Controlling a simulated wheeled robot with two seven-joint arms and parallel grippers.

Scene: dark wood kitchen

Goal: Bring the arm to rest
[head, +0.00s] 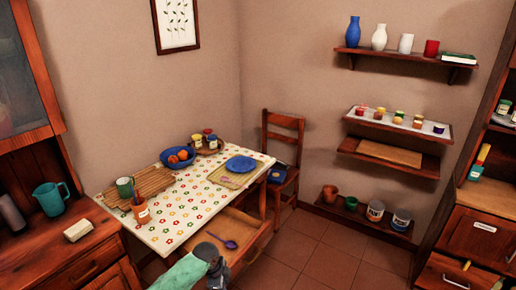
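My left gripper (213,258) is at the bottom centre, grey, on a teal arm that comes in from the lower left. It is in front of the open table drawer (255,232). Its fingers are small and dark here, and I cannot tell whether they are open or shut. A purple spoon (229,244) lies in the drawer just beyond the gripper; it looks apart from the fingers, but contact is hard to judge. My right gripper is not in view.
The table (177,221) holds a bamboo mat (155,181), a green mug (125,187), a blue fruit bowl (177,157) and a blue plate (241,164). A chair (283,150) stands behind it. A wooden counter (40,245) is at left. The tiled floor (325,255) at right is clear.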

